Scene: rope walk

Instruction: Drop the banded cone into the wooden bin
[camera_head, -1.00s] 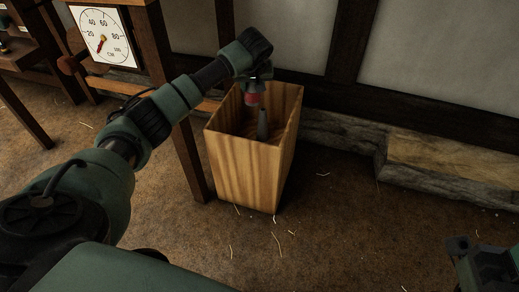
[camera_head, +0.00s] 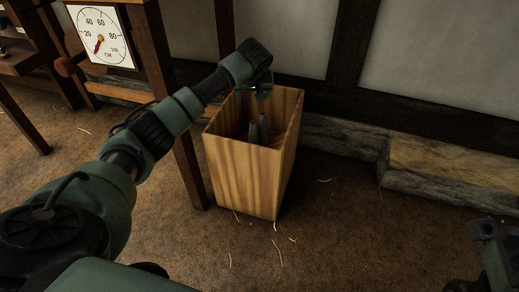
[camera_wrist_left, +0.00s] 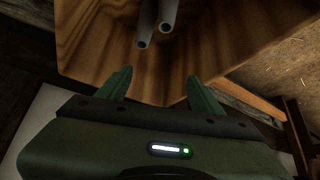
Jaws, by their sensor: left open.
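The wooden bin (camera_head: 240,170) stands upright on the floor, open at the top. My left gripper (camera_head: 256,93) is over its mouth, empty, with its fingers apart; the fingers also show in the left wrist view (camera_wrist_left: 156,82). Two grey tapered pieces (camera_head: 258,128) stand or lean inside the bin; their narrow ends show in the left wrist view (camera_wrist_left: 156,30). No red part shows on them, and I cannot tell which one is the banded cone. My right gripper (camera_head: 482,230) is partly in view at the lower right, away from the bin; its jaw state is unclear.
A wooden stand with a dial gauge (camera_head: 101,35) is at the left, its leg (camera_head: 188,165) close beside the bin. A stone ledge (camera_head: 440,168) runs along the wall behind. The floor in front has scattered straw and is otherwise clear.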

